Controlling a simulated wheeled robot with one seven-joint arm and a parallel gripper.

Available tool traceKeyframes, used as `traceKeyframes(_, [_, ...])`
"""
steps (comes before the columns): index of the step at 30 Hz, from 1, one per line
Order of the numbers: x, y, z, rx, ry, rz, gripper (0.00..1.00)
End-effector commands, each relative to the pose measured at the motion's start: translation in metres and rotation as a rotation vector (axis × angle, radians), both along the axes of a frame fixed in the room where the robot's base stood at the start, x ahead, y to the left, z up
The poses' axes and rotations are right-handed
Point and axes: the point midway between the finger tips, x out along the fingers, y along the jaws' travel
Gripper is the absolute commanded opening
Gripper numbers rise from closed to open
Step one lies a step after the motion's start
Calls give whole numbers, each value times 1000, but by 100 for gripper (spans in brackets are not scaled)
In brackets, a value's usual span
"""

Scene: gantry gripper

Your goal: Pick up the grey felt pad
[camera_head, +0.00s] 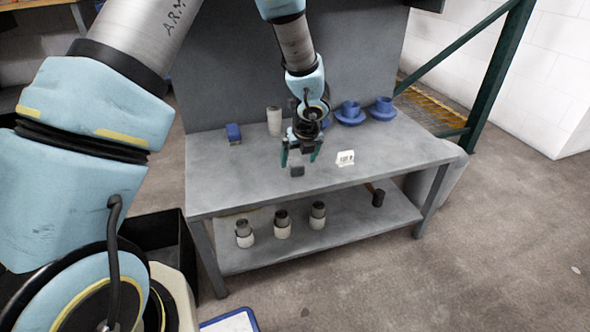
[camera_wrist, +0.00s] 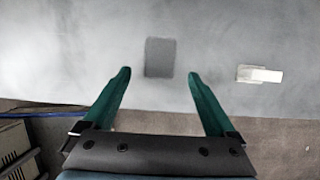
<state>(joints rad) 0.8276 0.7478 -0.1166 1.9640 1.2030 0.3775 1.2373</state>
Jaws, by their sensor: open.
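The grey felt pad (camera_head: 297,171) is a small dark grey square lying flat on the grey tabletop, near its front middle. In the wrist view the pad (camera_wrist: 160,57) shows beyond the fingertips, centred between them. My gripper (camera_head: 301,157) is above the table, just over and behind the pad in the head view. Its two green fingers are apart with nothing between them. In the wrist view my gripper (camera_wrist: 158,75) is also open and empty. How high the fingertips are above the pad is hard to tell.
A white labelled block (camera_head: 345,158) lies right of the pad. The lower shelf (camera_head: 345,232) holds several jars and a mallet. Bare tabletop surrounds the pad.

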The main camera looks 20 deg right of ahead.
Motion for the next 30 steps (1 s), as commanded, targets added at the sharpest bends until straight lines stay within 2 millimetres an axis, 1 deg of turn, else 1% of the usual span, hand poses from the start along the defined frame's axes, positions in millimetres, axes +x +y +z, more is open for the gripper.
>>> traceKeyframes(1, [3,0,-11,2,1,1,91])
traceKeyframes(6, [13,0,-34,2,1,2,91])
traceKeyframes(9, [16,-1,-39,1,0,3,91])
traceKeyframes(15, [16,-1,-38,0,0,2,90])
traceKeyframes(30, [16,-1,-38,0,0,2,34])
